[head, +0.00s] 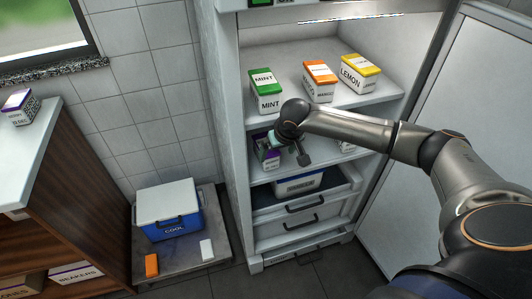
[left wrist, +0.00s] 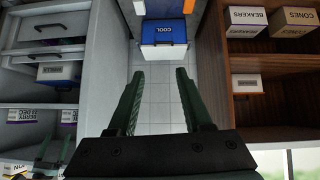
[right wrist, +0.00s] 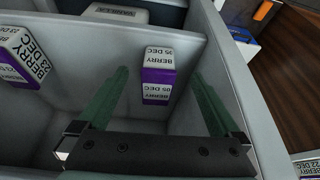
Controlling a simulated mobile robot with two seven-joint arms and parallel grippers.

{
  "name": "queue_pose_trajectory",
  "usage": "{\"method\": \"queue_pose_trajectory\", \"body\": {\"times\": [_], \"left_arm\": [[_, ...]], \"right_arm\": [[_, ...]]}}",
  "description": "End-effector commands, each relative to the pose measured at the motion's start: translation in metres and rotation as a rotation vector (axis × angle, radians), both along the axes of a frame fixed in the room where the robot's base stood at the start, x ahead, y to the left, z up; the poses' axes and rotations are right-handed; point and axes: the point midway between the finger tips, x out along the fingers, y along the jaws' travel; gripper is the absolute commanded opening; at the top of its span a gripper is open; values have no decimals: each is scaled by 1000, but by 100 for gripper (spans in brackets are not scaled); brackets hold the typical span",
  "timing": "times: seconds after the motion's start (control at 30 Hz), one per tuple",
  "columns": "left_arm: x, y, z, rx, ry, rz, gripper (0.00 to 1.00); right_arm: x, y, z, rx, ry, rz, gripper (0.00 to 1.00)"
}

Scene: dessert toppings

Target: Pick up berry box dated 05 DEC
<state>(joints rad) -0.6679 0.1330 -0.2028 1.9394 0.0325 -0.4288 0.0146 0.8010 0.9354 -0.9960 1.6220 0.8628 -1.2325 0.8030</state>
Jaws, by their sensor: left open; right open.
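The berry box dated 05 DEC (right wrist: 158,72) is white and purple and stands on a fridge shelf, seen between my right fingers in the right wrist view. In the head view a berry box (head: 266,157) shows at the shelf's left side, partly behind my right gripper (head: 287,152). My right gripper (right wrist: 160,95) is open and empty, its fingers on either side of the box's line of view; contact cannot be told. A berry box dated 23 DEC (right wrist: 24,52) stands farther left. My left gripper (left wrist: 158,74) is open and empty, away from the shelf.
Mint (head: 266,92), orange-lidded (head: 319,82) and lemon (head: 360,74) boxes stand on the shelf above. A vanilla tub (head: 298,184) is below. Another berry box (head: 19,107) sits on the left counter. A blue cooler (head: 170,212) stands on the floor platform. The fridge side wall is close.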

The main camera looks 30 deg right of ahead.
Motion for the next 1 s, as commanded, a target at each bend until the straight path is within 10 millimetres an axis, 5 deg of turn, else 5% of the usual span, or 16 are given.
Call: {"method": "queue_pose_trajectory", "body": {"times": [0.2,1.0], "left_arm": [[2,-3,-5,-2,5,-8,50],[7,-11,-9,-11,-1,-22,50]], "right_arm": [[14,-2,-32,0,-2,1,100],[36,-7,-86,-1,-3,3,100]]}}
